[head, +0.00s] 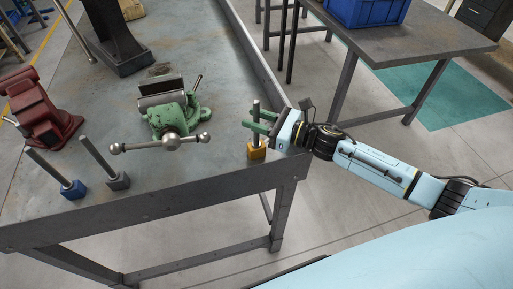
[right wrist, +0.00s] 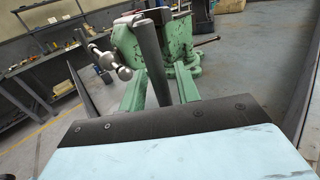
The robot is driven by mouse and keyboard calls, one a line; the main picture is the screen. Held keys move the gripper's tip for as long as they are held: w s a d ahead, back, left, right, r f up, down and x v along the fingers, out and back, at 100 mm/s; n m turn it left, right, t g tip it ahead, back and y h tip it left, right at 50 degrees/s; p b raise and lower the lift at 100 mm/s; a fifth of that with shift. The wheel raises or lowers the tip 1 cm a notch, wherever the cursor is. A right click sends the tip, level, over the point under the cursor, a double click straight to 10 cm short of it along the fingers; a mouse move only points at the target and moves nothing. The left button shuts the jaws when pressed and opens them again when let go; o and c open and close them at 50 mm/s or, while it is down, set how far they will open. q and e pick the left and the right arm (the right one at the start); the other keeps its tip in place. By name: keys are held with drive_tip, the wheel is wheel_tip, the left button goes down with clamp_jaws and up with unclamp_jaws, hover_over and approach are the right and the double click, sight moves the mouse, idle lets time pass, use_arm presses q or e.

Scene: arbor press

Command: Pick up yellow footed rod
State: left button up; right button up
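The yellow footed rod stands upright near the right front corner of the workbench in the head view, a grey rod on a yellow block foot (head: 256,152). My right gripper (head: 261,121) reaches in from the right at the rod's height, above the foot. In the right wrist view the dark grey rod (right wrist: 152,62) stands between the two green fingers of the right gripper (right wrist: 160,85). The fingers look apart, with gaps beside the rod. The yellow foot is hidden in that view. My left gripper is not in view.
A green vise (head: 172,112) with a ball-ended handle stands left of the rod. A grey-footed rod (head: 118,181) and a blue-footed rod (head: 73,189) stand further left, near a red vise (head: 45,108). Bare workbench (head: 205,165) lies between. A second table (head: 420,55) holds a blue crate (head: 365,10).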

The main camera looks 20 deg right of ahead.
clamp_jaws()
idle(0.4)
idle(0.7)
drive_tip(key=shift+w+r, duration=0.1)
drive_tip(key=shift+r, duration=0.05)
